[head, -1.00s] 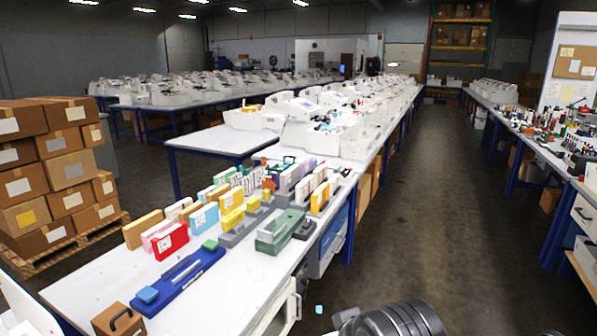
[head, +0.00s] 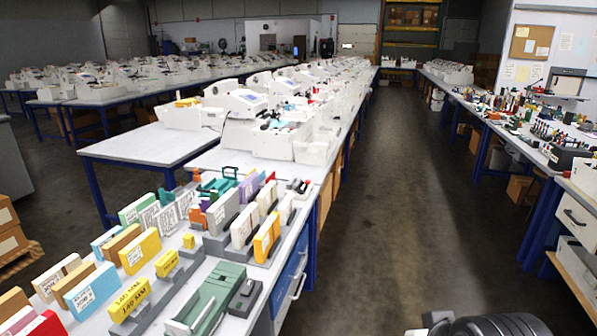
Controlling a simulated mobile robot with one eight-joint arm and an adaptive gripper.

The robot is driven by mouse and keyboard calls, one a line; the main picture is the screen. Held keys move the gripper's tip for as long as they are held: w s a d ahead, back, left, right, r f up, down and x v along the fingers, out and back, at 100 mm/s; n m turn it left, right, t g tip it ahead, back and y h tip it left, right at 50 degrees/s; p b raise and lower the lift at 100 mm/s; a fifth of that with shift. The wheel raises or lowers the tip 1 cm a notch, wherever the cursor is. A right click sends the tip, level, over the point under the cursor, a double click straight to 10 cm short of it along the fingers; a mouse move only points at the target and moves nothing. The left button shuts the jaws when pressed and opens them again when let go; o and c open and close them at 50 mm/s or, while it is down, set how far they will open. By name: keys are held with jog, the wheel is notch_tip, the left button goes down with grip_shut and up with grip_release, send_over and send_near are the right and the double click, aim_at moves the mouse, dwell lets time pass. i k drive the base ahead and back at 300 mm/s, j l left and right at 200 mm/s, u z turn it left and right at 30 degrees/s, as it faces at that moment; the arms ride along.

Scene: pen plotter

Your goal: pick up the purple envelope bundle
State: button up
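A purple upright block (head: 247,188), which looks like the purple envelope bundle, stands among other upright bundles toward the far end of the near table's row. Its lower part is partly hidden by a grey bundle (head: 222,211) and a white one (head: 244,227) in front of it. It is small in the view, so its details are unclear. Dark rounded parts of my own arm show at the bottom right edge. My gripper's fingertips are not visible, and nothing of mine is near the purple block.
White machines (head: 255,125) crowd behind. The aisle floor (head: 400,220) is clear. A workbench (head: 530,150) with small bottles lines the right.

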aim_at(248, 188)
jog(key=i+l+z, duration=0.1)
jog(key=i+z, duration=0.15)
jog(key=i, duration=1.85)
jog(key=i+j+u, duration=0.15)
jog(key=u, duration=0.25)
jog(key=i+u, duration=0.75)
jog(key=i+l+u, duration=0.1)
jog(key=u, duration=0.3)
jog(key=i, duration=0.1)
